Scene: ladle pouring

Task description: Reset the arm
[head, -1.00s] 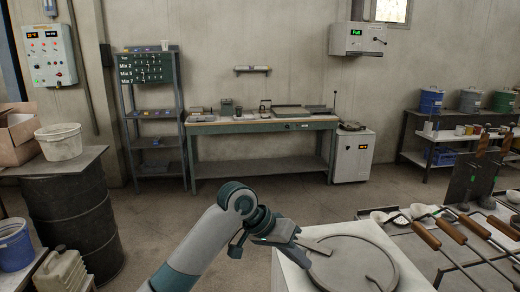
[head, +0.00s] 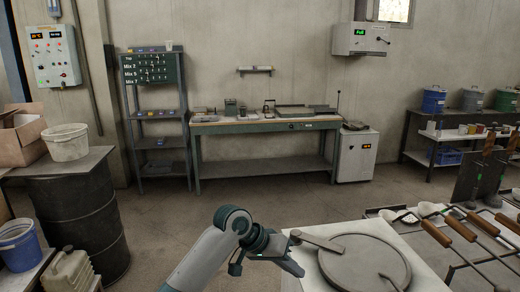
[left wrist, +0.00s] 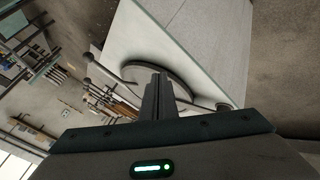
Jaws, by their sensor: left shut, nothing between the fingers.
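My left gripper (head: 297,268) is beside the left edge of the white-topped stand (head: 296,284) in the head view. Its fingers are shut with nothing between them, and they show in the left wrist view (left wrist: 160,85). A grey round lid (head: 362,262) lies on the stand, with a flat bar (head: 316,240) at its upper left and a thin curved handle at its lower right. The gripper is close to the lid's left side but looks apart from it. The lid also shows in the left wrist view (left wrist: 185,78), partly behind the fingers. My right gripper is not in view.
Wooden-handled ladles (head: 462,228) lie on the rack at the right. A black drum (head: 80,215) with a white bucket (head: 66,142) stands at the left. A workbench (head: 262,125) is against the back wall. The floor between is clear.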

